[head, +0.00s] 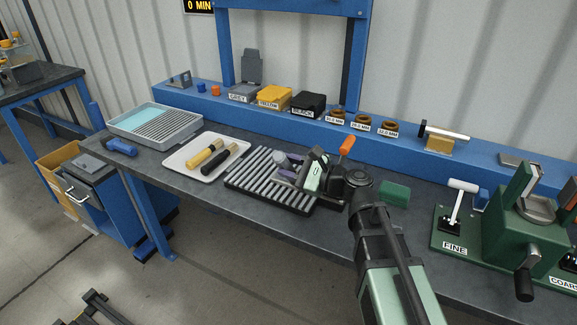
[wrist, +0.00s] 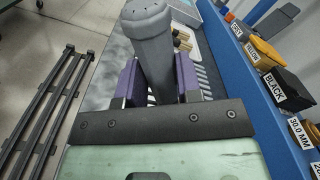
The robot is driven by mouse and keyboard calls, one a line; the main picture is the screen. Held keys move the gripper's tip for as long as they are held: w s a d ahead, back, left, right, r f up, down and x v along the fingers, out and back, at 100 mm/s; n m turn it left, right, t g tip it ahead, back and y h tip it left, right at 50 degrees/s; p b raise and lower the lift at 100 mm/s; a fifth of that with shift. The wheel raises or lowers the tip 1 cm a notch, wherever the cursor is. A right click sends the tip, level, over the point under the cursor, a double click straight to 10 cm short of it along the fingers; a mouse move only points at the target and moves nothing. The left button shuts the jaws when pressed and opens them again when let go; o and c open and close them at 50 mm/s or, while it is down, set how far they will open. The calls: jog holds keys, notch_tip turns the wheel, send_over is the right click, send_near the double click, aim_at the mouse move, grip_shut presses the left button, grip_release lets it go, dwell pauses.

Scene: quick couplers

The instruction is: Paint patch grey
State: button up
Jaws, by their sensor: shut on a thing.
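My gripper (head: 289,161) is above the slatted black rack on the bench. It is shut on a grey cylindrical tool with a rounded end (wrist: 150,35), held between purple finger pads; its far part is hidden. The grey tool shows only partly in the head view (head: 279,158). A box labelled GREY (head: 242,94) stands on the back shelf with its lid raised. Boxes labelled YELLOW (head: 275,96) and BLACK (head: 308,102) stand to its right, looking shut. I cannot make out which surface is the patch.
The slatted rack (head: 240,181) lies beneath my gripper. A grey tray (head: 125,129) with a light-blue area stands at left. Ring holders (head: 362,123) line the shelf; a green FINE press (head: 520,225) stands at right.

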jog(key=shift+w+a+f, duration=0.15)
jog(key=shift+w+a, duration=0.05)
jog(key=shift+a, duration=0.5)
notch_tip(320, 180, up, 6)
jog(key=p, duration=0.5)
jog(key=shift+p, duration=0.3)
